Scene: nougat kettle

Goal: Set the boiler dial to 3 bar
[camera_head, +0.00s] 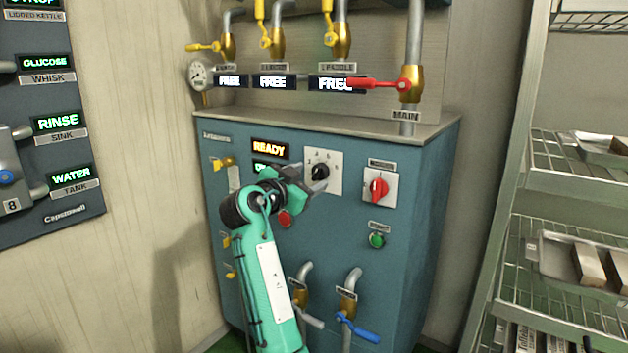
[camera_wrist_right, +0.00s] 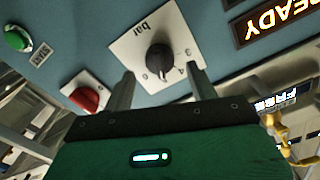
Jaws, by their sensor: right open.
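The boiler dial is a black knob (camera_head: 320,172) on a white plate (camera_head: 334,184) marked with numbers, on the front of the blue boiler cabinet (camera_head: 340,235). In the right wrist view the knob (camera_wrist_right: 160,60) sits ahead of and between the two fingers, its plate reading "bar" with several numbers around it. I cannot tell for sure which number it points at. My right gripper (camera_head: 322,178) is open with its fingertips close to the dial; it also shows in the right wrist view (camera_wrist_right: 157,85). Whether the fingers touch the knob is unclear. My left gripper is not in view.
A red rotary switch (camera_head: 378,188) and a green button (camera_head: 377,240) are right of the dial. A READY display (camera_head: 269,149) is left of it. Pipes with a red-handled valve (camera_head: 408,85) rise above the cabinet. Wire shelves (camera_head: 570,185) stand at the right.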

